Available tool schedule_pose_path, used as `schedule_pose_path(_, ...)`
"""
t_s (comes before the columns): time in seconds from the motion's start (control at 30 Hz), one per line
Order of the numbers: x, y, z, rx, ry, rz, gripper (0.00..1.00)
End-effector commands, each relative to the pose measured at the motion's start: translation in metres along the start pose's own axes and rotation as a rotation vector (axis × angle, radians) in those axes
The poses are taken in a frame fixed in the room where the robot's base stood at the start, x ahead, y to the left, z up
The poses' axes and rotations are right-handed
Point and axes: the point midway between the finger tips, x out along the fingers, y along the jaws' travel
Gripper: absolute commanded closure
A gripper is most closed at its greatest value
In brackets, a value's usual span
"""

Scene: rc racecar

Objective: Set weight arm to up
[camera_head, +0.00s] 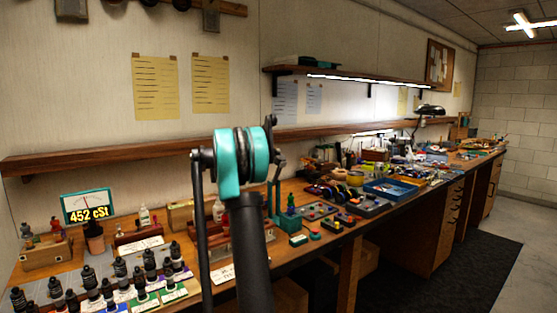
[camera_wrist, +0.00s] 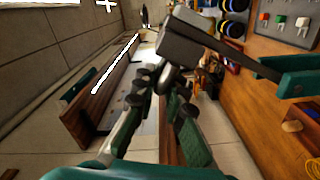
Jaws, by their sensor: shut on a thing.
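In the wrist view, the weight arm shows as a dark rod (camera_wrist: 245,62) with a dark grey block (camera_wrist: 190,38) at its end. The rod runs from a teal bracket (camera_wrist: 298,82) at the right edge to the block at the top middle. My gripper (camera_wrist: 166,80) is shut on the weight arm at the block end; the fingertips partly hide the contact. In the head view, a teal stand (camera_head: 275,203) shows just right of my arm. My arm hides the gripper and the weight arm there, so their exact angle is hard to tell.
The workbench (camera_head: 345,245) is crowded. Dark bottles (camera_head: 120,268) and a display reading 452 cSt (camera_head: 86,206) stand at the left. Small trays (camera_head: 318,212) and a blue tray (camera_head: 390,188) lie to the right. A long shelf (camera_head: 110,155) runs along the wall. The floor at right is clear.

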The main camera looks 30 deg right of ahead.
Motion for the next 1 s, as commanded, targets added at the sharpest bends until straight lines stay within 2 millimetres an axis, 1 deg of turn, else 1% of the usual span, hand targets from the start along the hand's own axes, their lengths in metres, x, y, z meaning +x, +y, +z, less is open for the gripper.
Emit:
schedule_pose_path(0.1, 0.000, -0.005, -0.015, -0.111, -0.001, 0.002, 1.00)
schedule_pose_path(0.3, 0.000, -0.016, -0.037, -0.294, -0.001, 0.002, 1.00)
schedule_pose_path(0.6, 0.001, -0.034, -0.059, -0.510, -0.004, 0.002, 1.00)
schedule_pose_path(0.8, 0.001, -0.042, -0.067, -0.506, -0.003, 0.002, 1.00)
schedule_pose_path(1.0, 0.001, -0.046, -0.070, -0.505, -0.002, 0.002, 1.00)
